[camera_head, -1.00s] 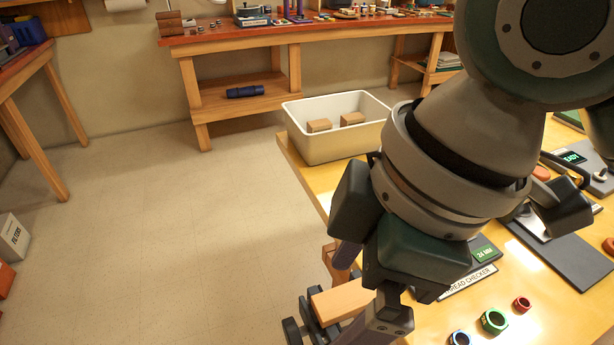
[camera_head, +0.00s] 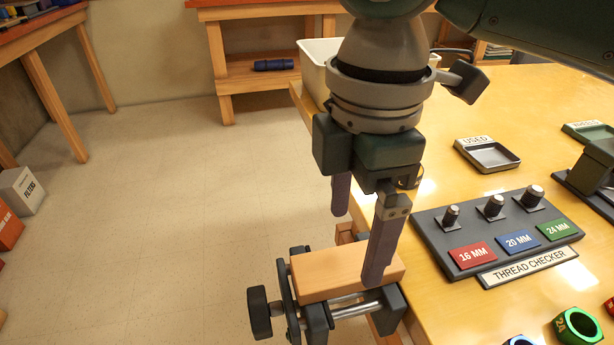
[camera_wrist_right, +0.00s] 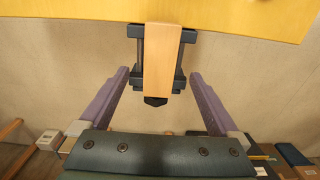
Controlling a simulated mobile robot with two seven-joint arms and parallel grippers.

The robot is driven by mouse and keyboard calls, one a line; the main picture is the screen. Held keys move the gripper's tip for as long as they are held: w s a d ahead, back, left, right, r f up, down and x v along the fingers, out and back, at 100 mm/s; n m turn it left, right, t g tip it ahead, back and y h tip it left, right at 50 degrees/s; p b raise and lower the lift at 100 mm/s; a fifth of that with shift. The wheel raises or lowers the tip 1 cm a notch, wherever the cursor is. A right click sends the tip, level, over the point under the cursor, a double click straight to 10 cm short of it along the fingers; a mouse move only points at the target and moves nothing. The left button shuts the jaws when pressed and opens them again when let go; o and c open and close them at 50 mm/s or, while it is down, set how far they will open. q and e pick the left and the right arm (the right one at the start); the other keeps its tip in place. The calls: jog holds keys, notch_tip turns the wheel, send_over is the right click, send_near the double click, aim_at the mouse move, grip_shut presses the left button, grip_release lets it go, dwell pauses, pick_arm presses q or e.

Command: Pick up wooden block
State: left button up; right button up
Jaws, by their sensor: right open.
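The wooden block (camera_head: 328,274) lies in a dark vise with metal rods (camera_head: 350,308) at the table's left edge. In the right wrist view the block (camera_wrist_right: 160,68) is upright in the picture, between the dark vise jaws. My right gripper (camera_head: 362,228) is open, with its fingers pointing down at the block. One finger shows in front of the block and the other behind it in the head view. In the right wrist view the gripper's purple fingers (camera_wrist_right: 158,98) stand wide apart, one on each side of the block, with gaps. My left gripper is not in view.
A yellow table (camera_head: 440,190) bears a thread checker (camera_head: 500,235) with several pegs, a tray marked USED (camera_head: 487,155) and coloured nuts (camera_head: 577,325). A white bin (camera_head: 318,62) stands behind my right arm. Open floor lies left of the table.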

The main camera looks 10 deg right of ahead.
aim_at(348, 263)
notch_tip(348, 263, down, 5)
jog(key=shift+a+r+b, duration=0.1)
jog(key=shift+r+b, duration=0.05)
jog(key=shift+b, duration=0.25)
jog(key=shift+c, duration=0.3)
jog(key=c, duration=1.4)
jog(key=shift+r, duration=0.15)
